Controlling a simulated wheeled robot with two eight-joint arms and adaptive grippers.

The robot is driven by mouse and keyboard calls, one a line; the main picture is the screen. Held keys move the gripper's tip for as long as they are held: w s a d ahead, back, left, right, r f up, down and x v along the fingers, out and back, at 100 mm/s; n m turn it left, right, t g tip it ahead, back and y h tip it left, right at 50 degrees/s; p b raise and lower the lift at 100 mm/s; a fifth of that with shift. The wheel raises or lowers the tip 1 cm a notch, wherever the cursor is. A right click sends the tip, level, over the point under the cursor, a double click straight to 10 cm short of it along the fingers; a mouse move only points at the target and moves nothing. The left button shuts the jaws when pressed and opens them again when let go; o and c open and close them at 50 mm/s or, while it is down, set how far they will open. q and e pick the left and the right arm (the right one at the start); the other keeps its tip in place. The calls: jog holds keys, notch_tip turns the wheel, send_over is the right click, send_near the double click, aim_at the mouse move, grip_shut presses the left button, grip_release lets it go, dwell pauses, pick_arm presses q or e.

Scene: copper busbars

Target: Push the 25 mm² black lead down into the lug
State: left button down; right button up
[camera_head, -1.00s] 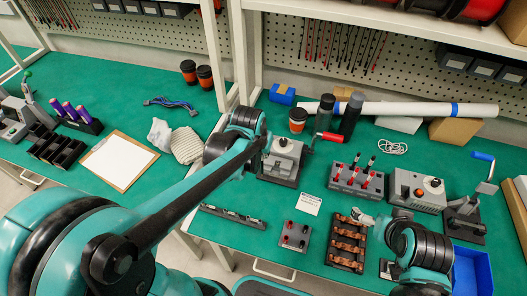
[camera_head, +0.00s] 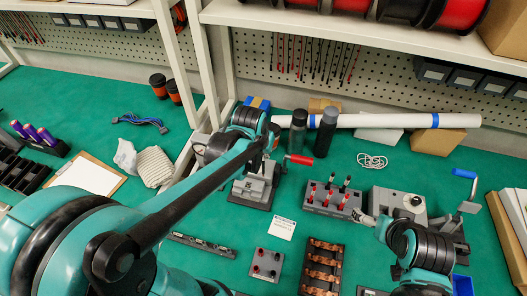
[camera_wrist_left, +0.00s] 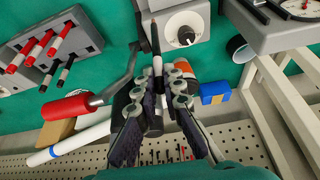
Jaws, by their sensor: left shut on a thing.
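My left gripper (camera_head: 268,142) is above the grey press (camera_head: 257,186). In the left wrist view it (camera_wrist_left: 158,82) is shut on the black lead (camera_wrist_left: 155,42), a thin dark rod with a pale section that sticks out past the fingertips towards the press (camera_wrist_left: 183,28) with its dial.
A rack (camera_head: 327,205) holds red and black leads right of the press. The red-handled lever (camera_head: 299,159) and dark cylinders (camera_head: 326,130) stand close to my left gripper. A grey device (camera_head: 399,204) stands further right. A copper busbar tray (camera_head: 322,268) lies in front.

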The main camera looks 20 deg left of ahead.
pick_arm(q)
jog(key=s+a+r+m+g+h+p, duration=0.1)
jog(key=a+r+m+g+h+p, duration=0.2)
jog(key=m, duration=0.6)
jog(key=s+a+m+g+h+p, duration=0.1)
jog(key=s+a+m+h+p, duration=0.1)
jog(key=m+p, duration=0.5)
jog(key=shift+m, duration=0.6)
jog(key=shift+w+f+b, duration=0.15)
jog(key=shift+f+b, duration=2.6)
jog(key=shift+f, duration=0.4)
jog(key=shift+d+f+b, duration=0.1)
jog(key=shift+b, duration=0.3)
jog(key=shift+f, duration=0.2)
